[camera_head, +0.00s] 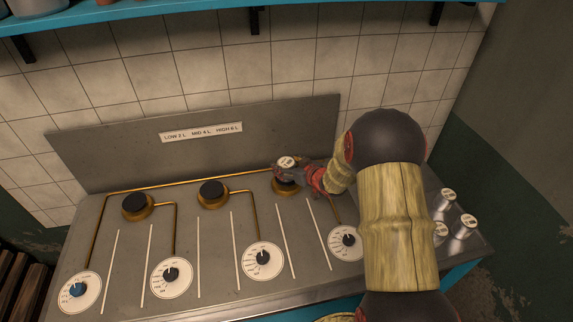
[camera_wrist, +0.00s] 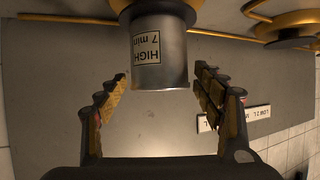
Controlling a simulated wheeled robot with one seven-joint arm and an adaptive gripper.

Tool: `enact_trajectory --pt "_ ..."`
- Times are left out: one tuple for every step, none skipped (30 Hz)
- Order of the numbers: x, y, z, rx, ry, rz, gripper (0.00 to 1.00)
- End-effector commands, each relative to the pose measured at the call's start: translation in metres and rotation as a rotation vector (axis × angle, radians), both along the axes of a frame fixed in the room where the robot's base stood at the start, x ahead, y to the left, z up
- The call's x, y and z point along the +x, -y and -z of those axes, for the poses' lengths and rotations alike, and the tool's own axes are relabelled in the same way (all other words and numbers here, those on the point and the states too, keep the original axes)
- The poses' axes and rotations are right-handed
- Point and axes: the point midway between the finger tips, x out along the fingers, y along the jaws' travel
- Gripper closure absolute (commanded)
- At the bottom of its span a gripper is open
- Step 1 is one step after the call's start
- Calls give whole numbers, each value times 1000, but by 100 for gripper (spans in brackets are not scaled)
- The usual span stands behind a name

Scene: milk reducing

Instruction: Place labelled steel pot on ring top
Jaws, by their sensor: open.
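A small steel pot (camera_wrist: 160,65) with a white label reading "HIGH 7 min" is in the upper middle of the wrist view. In the head view the pot (camera_head: 287,161) is at the third burner ring (camera_head: 285,186) from the left and looks seated on its top, though my gripper partly hides the contact. My gripper (camera_head: 298,172) is beside the pot. In the wrist view its fingers are spread, one on each side of the pot's lower part in the picture, with visible gaps and no clear contact.
Two bare burner rings stand to the left, one far left (camera_head: 137,207) and one nearer (camera_head: 212,194). Several dials line the front, including one (camera_head: 263,260). Steel pots (camera_head: 464,226) stand at the right end. A sign (camera_head: 201,132) is on the back panel. My arm hides the right part.

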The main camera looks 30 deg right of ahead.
Motion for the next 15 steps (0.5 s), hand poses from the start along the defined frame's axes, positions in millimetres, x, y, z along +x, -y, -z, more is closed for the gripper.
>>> enact_trajectory --pt "-7 2 -4 1 -1 3 32" --pt "-11 2 -6 0 -1 4 32" --pt "-18 3 -10 1 -1 3 32" --pt "-23 3 -13 0 0 2 32" --pt "-29 3 -16 1 0 3 32" --pt "-36 5 -20 0 0 4 32" --pt "-42 5 -23 0 -1 4 32" --pt "-48 5 -25 0 -1 4 32" --pt "-56 6 -29 0 0 4 32" --pt "-61 7 -32 0 0 4 32" --pt "-66 7 -34 0 0 4 32" --pt "-73 8 -37 0 -1 3 32" --pt "-77 8 -39 0 -1 3 32" --pt "-82 8 -41 0 -1 4 32" --pt "-86 9 -43 1 0 3 32"
